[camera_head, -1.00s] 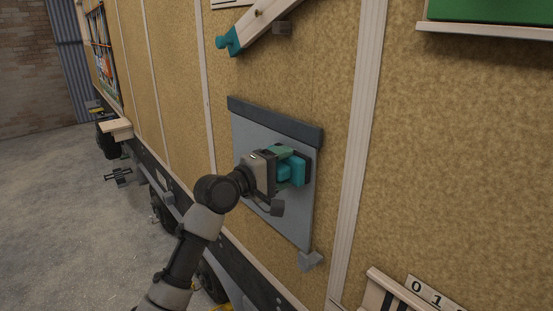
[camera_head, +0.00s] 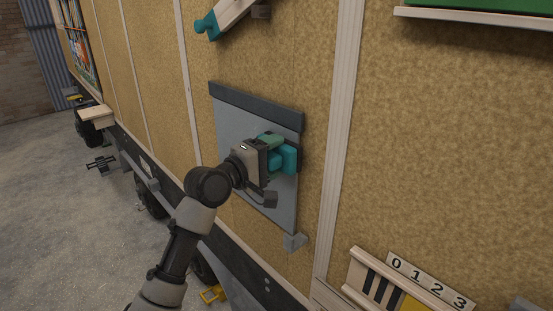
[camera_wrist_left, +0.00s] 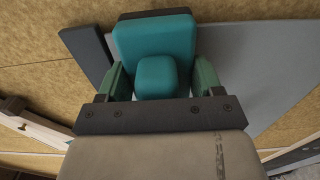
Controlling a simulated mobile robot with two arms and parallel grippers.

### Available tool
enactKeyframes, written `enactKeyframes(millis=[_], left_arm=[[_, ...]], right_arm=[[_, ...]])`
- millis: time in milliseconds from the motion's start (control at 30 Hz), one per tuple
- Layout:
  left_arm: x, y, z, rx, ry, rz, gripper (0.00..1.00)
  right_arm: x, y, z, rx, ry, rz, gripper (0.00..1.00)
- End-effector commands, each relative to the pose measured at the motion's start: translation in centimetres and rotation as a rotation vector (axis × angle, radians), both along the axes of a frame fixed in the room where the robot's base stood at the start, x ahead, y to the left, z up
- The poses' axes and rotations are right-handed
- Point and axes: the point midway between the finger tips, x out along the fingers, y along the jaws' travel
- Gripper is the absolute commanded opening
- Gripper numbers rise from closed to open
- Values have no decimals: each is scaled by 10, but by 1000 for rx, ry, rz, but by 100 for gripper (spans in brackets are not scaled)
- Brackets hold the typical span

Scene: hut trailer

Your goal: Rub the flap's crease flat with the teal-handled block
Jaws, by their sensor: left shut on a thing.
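The teal-handled block (camera_head: 289,158) is held in my left gripper (camera_head: 272,148), against or very near the grey flap on the tan wall. In the left wrist view the block's teal back and knob (camera_wrist_left: 155,75) sit between the green fingers of the gripper (camera_wrist_left: 157,88), which are shut on it. The flap (camera_head: 232,122) is a grey sheet hanging from a dark strip (camera_head: 255,105) along its top. The block is on the flap's right part, and my gripper hides some of the sheet. I cannot make out the crease. My right gripper is not in view.
A small grey piece (camera_head: 295,242) sits at the flap's lower right corner. A pale vertical batten (camera_head: 340,120) stands right of the flap. A teal-ended wooden arm (camera_head: 226,16) is above. A rack with number tiles (camera_head: 430,280) is at the lower right.

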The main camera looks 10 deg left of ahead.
Motion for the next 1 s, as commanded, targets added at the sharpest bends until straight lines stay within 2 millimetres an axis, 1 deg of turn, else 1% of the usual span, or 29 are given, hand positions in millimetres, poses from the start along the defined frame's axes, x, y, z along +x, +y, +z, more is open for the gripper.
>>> enactKeyframes(millis=[33,200,467,800,1000], left_arm=[[4,4,0,-1,-1,3,47],[13,14,0,-1,-1,2,47],[19,22,0,0,-2,3,47],[36,46,-1,0,-3,4,47],[40,52,1,-1,-2,2,47]], right_arm=[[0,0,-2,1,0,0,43],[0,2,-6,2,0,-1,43],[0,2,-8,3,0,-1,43],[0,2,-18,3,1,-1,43],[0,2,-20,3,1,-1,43]])
